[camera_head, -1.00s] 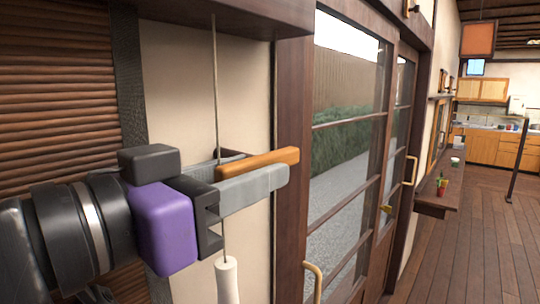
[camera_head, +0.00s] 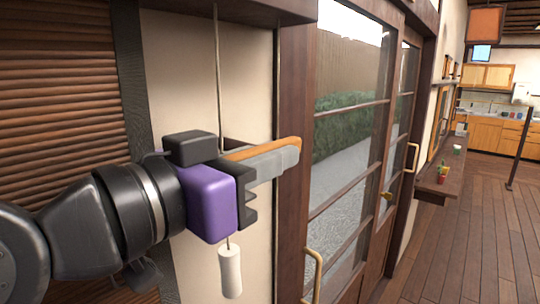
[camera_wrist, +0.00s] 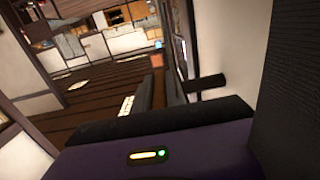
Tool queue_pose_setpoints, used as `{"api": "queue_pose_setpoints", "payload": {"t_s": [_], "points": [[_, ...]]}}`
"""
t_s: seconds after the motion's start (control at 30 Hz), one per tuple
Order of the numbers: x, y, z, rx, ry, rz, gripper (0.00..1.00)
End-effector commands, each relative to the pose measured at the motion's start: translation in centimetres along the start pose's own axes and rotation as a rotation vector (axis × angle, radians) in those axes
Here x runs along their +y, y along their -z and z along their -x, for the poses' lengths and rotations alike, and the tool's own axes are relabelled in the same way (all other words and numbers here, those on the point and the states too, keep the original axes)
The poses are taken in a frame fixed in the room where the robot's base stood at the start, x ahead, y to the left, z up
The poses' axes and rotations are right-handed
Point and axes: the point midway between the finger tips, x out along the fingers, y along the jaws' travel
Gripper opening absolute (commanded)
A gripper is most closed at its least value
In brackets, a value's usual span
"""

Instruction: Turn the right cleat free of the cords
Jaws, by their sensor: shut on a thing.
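An orange-brown wooden bar (camera_head: 262,148), which looks like the cleat, lies nearly level in front of the cream wall strip. My gripper (camera_head: 284,153) reaches in from the left and is shut on this bar, with a grey finger along its near side. The far finger is hidden. A thin cord (camera_head: 218,75) hangs from above and passes behind my gripper's black and purple body. A white cord pull (camera_head: 231,271) hangs below it. Whether the cord touches the bar is hidden.
A slatted brown blind (camera_head: 65,90) is on the left. A dark wooden post (camera_head: 293,190) and glazed sliding doors with a brass handle (camera_head: 314,275) stand close right of the gripper. The wooden floor (camera_head: 450,250) is open at the far right.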

Motion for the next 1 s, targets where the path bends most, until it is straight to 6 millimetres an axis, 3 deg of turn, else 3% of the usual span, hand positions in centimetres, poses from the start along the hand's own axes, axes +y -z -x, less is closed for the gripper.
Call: {"api": "queue_pose_setpoints", "payload": {"t_s": [0.4,1.0], "points": [[0.07,-0.72,-0.13,0.157,-0.003,0.001,0.00],[0.03,-0.02,-0.06,0.486,-0.002,0.002,0.00]]}}
